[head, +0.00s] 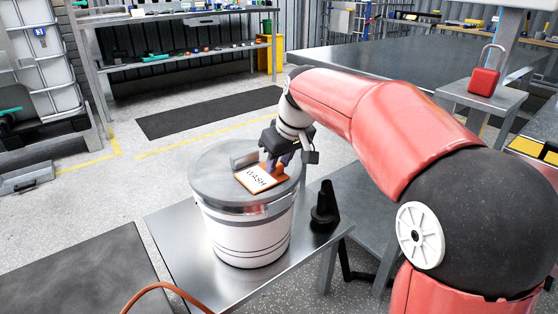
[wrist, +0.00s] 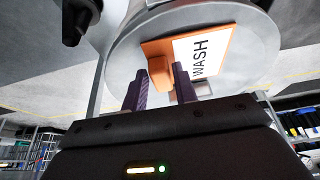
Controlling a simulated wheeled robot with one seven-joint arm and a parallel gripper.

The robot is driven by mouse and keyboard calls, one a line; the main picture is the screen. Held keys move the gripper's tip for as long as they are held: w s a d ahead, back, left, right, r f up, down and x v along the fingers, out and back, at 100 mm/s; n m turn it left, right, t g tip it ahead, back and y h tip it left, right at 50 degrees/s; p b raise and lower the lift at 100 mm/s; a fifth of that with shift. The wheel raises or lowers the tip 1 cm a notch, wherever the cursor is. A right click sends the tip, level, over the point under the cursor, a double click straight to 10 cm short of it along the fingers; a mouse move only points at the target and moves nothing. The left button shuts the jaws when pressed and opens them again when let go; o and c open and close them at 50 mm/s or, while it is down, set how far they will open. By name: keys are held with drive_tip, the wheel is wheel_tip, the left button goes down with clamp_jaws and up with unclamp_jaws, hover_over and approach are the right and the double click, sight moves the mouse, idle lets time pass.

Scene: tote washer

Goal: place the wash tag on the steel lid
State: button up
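The wash tag (head: 259,179) is an orange plate with a white WASH label and a raised orange grip block. It lies on the steel lid (head: 215,183), right of the lid's middle in the head view, and also shows in the wrist view (wrist: 205,58). The lid sits on a white drum (head: 245,237). My gripper (head: 283,160) is low over the tag. In the wrist view its two dark fingers (wrist: 161,78) stand apart on either side of the grip block (wrist: 160,73). Whether they press on it cannot be told.
The drum stands on a steel table (head: 180,245), with a black cone-shaped object (head: 324,207) right of it. A red padlock (head: 484,80) rests on a small stand at the right. A dark mat (head: 210,112) lies on open floor behind. An orange cable (head: 165,287) curves at the front.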

drive_tip(key=shift+o, duration=1.3)
drive_tip(key=shift+r, duration=0.2)
drive_tip(key=p+v, duration=0.2)
drive_tip(key=v, duration=1)
drive_tip(key=s+d+f+m+t+h, duration=0.1)
drive_tip(key=s+d+f+m, duration=0.2)
drive_tip(key=s+f, duration=0.5)
drive_tip(key=s+d+f+m+h, duration=0.1)
drive_tip(key=s+d+f+m, duration=0.2)
drive_tip(key=s, duration=1.3)
drive_tip(key=d+f, duration=0.3)
drive_tip(key=f, duration=0.1)
drive_tip(key=shift+f+m+t+h, duration=0.3)
drive_tip(key=shift+f+m+t, duration=0.1)
